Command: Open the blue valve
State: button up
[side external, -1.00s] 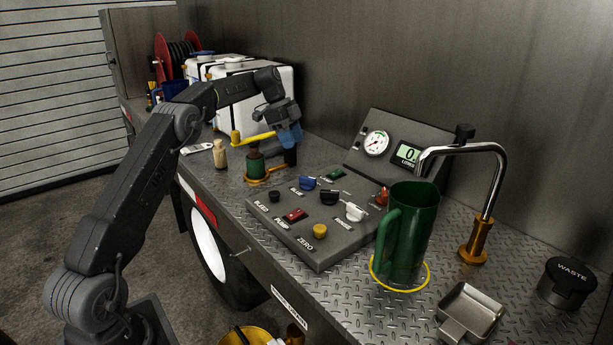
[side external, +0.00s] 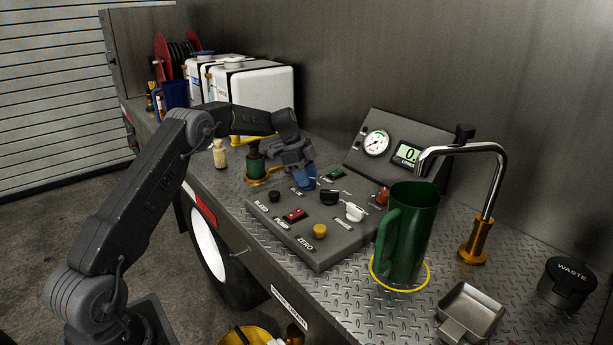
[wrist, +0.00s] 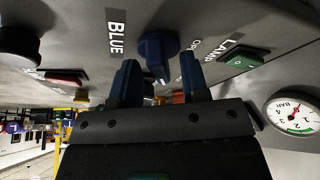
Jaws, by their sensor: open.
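The blue valve knob (wrist: 158,52) is on the grey control panel (side external: 322,255), beside the label "BLUE". In the wrist view it sits between and just beyond the two blue fingertips of my gripper (wrist: 158,80). The jaws are open, with a finger on either side of the knob's line. In the side view my gripper (side external: 305,180) is low over the panel's far left part and hides the blue knob. I cannot tell whether the fingers touch it.
Black, white and yellow knobs and a red switch (side external: 295,215) share the panel. A green jug (side external: 412,235) stands under the chrome spout (side external: 500,165). The gauge (side external: 376,143) and display stand behind.

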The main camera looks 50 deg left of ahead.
jog(key=shift+c, duration=0.4)
grip_shut()
jog(key=shift+n, duration=0.3)
jog(key=n+t, duration=0.1)
jog(key=n, duration=0.2)
jog(key=n+y, duration=0.1)
jog(key=n, duration=0.1)
jog(key=shift+d+n+t+y, duration=0.1)
jog(key=shift+n+t+y, duration=0.2)
jog(key=shift+n+t, duration=0.1)
jog(key=n+y, duration=0.1)
jog(key=n, duration=0.2)
jog(key=n+y, duration=0.1)
jog(key=n, duration=0.2)
jog(key=shift+t, duration=0.4)
jog(key=shift+o, duration=0.4)
grip_release()
jog(key=shift+s+r, duration=0.1)
